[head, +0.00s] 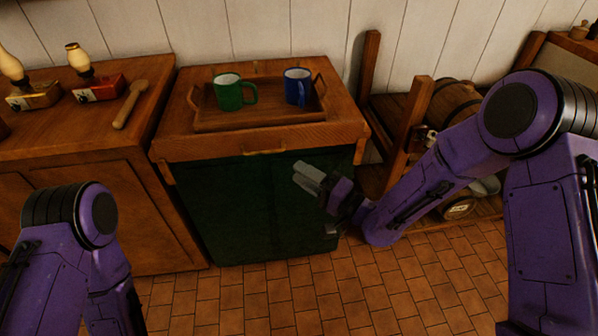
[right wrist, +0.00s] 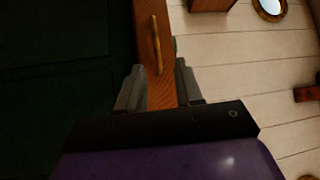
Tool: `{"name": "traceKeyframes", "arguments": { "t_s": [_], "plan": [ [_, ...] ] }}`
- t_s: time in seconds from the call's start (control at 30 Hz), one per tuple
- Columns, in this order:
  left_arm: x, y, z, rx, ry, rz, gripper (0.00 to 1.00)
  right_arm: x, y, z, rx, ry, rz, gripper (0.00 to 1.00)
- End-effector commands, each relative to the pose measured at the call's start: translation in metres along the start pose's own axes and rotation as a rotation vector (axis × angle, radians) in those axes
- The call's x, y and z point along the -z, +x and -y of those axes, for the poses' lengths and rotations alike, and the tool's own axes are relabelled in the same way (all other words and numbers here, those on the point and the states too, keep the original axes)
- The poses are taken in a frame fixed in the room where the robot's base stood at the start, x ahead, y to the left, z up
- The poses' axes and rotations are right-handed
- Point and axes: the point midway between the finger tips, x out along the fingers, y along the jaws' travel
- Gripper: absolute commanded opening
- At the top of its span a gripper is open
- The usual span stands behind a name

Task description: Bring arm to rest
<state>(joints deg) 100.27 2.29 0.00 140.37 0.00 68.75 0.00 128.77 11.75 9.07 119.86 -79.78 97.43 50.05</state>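My right arm comes in from the right in the head view. Its gripper (head: 309,178) is in front of the dark green cabinet front, below the wooden top. In the right wrist view the two fingers of my right gripper (right wrist: 160,88) stand apart with nothing between them. The drawer edge and its handle (right wrist: 156,45) show beyond the fingers. My left arm shows at the lower left of the head view, with its gripper out of frame. A green mug (head: 229,95) and a blue mug (head: 297,87) stand upright on a wooden tray (head: 262,121), apart from both arms.
The tray rests on the wooden cabinet (head: 180,148). A wooden rack (head: 405,135) with barrels (head: 455,102) stands at the right, near my right arm. The tiled floor (head: 265,290) in front is clear.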

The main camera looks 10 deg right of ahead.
Motion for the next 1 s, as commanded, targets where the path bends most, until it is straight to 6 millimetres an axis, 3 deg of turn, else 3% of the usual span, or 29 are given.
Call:
{"name": "traceKeyframes", "arguments": {
  "t_s": [0.33, 0.47, 0.57, 0.6, 0.67, 0.7, 0.8, 0.9, 1.0],
  "plan": [
    [0.000, 0.000, 0.000, 0.000, 0.000, 0.000, 0.42, 0.000, 0.000, -0.001, -0.007, -0.047, 0.003, 0.36],
    [0.000, -0.001, 0.000, 0.000, 0.000, 0.000, 0.42, 0.019, -0.017, -0.035, -0.201, -0.279, -0.132, 0.36],
    [0.005, -0.012, 0.001, 0.000, 0.000, 0.000, 0.42, 0.024, -0.076, -0.094, -0.562, -0.413, -0.226, 0.36],
    [0.007, -0.016, 0.002, 0.000, 0.000, 0.000, 0.42, 0.019, -0.106, -0.116, -0.709, -0.443, -0.234, 0.36],
    [0.009, -0.023, 0.002, 0.000, 0.000, 0.000, 0.42, 0.008, -0.154, -0.142, -0.916, -0.468, -0.225, 0.36],
    [0.011, -0.028, 0.003, 0.000, 0.000, 0.000, 0.42, -0.001, -0.187, -0.155, -1.049, -0.476, -0.209, 0.36],
    [0.016, -0.039, 0.004, 0.000, 0.000, 0.000, 0.42, -0.031, -0.270, -0.171, -1.350, -0.467, -0.149, 0.36],
    [0.020, -0.049, 0.004, 0.000, 0.000, 0.000, 0.42, -0.059, -0.338, -0.170, -1.571, -0.428, -0.099, 0.36],
    [0.023, -0.056, 0.005, 0.000, 0.000, 0.000, 0.42, -0.081, -0.380, -0.162, -1.693, -0.395, -0.064, 0.36]
  ]
}}
